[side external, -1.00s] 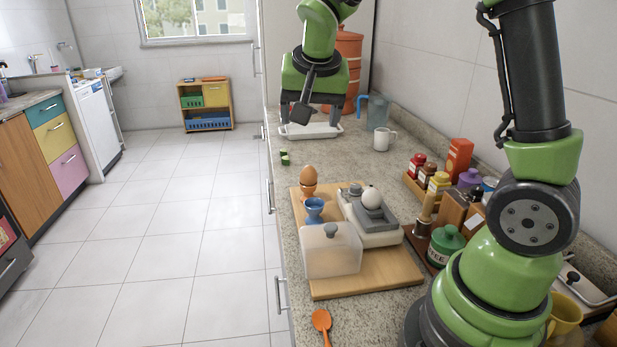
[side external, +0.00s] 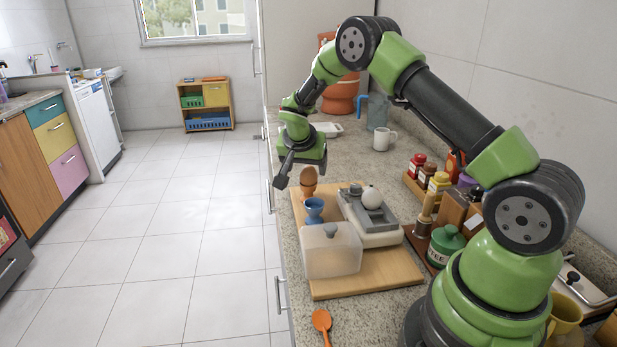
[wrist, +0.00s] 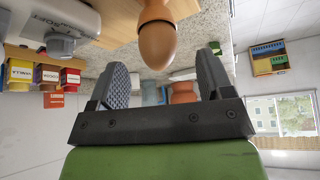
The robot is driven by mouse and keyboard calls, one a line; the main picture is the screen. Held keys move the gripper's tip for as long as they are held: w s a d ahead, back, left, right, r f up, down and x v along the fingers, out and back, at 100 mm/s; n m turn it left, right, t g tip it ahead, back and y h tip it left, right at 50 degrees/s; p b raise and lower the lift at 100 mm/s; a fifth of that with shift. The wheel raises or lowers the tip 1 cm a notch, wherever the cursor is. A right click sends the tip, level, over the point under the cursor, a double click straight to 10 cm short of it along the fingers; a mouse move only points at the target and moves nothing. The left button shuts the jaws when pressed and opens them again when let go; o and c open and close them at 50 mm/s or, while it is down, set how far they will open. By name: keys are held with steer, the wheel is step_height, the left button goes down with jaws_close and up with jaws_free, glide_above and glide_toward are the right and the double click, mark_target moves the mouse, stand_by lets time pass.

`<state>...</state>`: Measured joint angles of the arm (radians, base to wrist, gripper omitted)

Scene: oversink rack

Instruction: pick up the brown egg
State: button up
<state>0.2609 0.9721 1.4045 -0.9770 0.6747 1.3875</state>
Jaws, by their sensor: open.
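The brown egg (side external: 308,175) sits upright in an orange-brown egg cup at the back left of the wooden board (side external: 386,272). In the wrist view the brown egg (wrist: 157,46) shows close ahead, between the lines of the two fingers. My gripper (wrist: 163,72) is open and empty. In the side view its dark finger hangs just left of the brown egg, and I cannot tell whether it touches. The other finger is mostly hidden there.
A blue egg cup (side external: 314,211) and a translucent box (side external: 331,252) stand in front of the brown egg. A white egg (side external: 371,197) rests on a grey device (side external: 378,214) to the right. The counter's edge is close on the left.

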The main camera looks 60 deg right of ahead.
mark_target(307, 169)
steer(key=x, duration=0.3)
steer(key=shift+d+f, duration=0.15)
steer(key=shift+f, duration=0.1)
steer(key=shift+c, duration=0.2)
steer(key=c, duration=1)
steer(key=shift+o, duration=0.2)
steer(key=shift+r, duration=0.15)
